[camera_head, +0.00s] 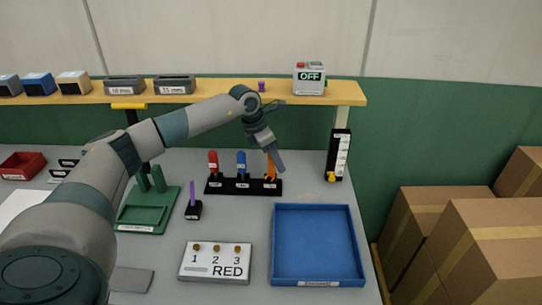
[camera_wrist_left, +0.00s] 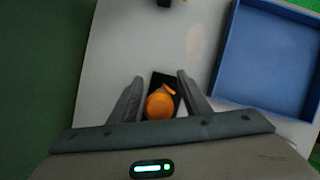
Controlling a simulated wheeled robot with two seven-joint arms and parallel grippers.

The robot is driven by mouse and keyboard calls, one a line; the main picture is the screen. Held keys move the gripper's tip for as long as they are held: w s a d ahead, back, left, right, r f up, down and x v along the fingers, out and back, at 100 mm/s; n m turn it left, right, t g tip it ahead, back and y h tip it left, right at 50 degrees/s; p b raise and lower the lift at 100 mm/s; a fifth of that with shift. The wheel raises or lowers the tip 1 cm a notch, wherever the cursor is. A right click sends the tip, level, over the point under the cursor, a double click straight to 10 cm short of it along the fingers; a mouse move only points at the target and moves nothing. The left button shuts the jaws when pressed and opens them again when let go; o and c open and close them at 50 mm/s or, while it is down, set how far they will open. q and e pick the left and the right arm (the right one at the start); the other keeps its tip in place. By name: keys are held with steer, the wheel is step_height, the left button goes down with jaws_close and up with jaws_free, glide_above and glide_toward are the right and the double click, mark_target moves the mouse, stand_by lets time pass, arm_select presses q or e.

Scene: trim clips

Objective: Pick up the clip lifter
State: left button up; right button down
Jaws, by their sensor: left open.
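A black rack (camera_head: 226,187) on the bench holds a red-handled tool (camera_head: 213,162), a blue-handled tool (camera_head: 241,163) and an orange tool (camera_head: 270,172), all upright. The labels are too small to read, so I cannot tell by name which is the clip lifter. My left gripper (camera_head: 275,162) is open at the orange tool, at the rack's right end. In the left wrist view the orange tool (camera_wrist_left: 159,104) lies between the two spread fingers (camera_wrist_left: 160,76), with a gap visible on each side. My right gripper is not in view.
A blue tray (camera_head: 318,245) lies right of the rack. A white board marked RED (camera_head: 215,262) lies in front. A purple rod in a black stand (camera_head: 193,208) and a green fixture (camera_head: 147,208) stand left. A shelf (camera_head: 220,98) runs behind. Cardboard boxes (camera_head: 480,245) stand right.

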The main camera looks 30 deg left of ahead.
arm_select(q)
jaws_close()
steer(key=shift+r, duration=0.1)
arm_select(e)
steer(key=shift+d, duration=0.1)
